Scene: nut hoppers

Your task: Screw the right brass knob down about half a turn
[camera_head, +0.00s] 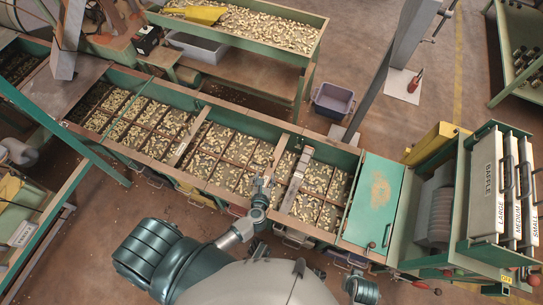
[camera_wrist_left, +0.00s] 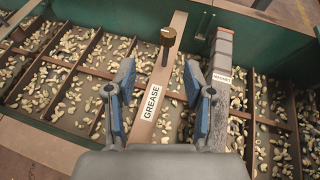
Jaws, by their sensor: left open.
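My left gripper (camera_head: 262,184) is over the long green hopper trough (camera_head: 340,158). In the left wrist view the left gripper (camera_wrist_left: 160,72) is open and empty, its blue-padded fingers on either side of the crossbar. The knob appears beyond the fingertips, apart from them. My right gripper does not show.
A grey magnet bar (camera_wrist_left: 220,65) crosses the trough just right of the left gripper. Nuts fill the divided compartments. A nut bin (camera_head: 310,57) stands behind.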

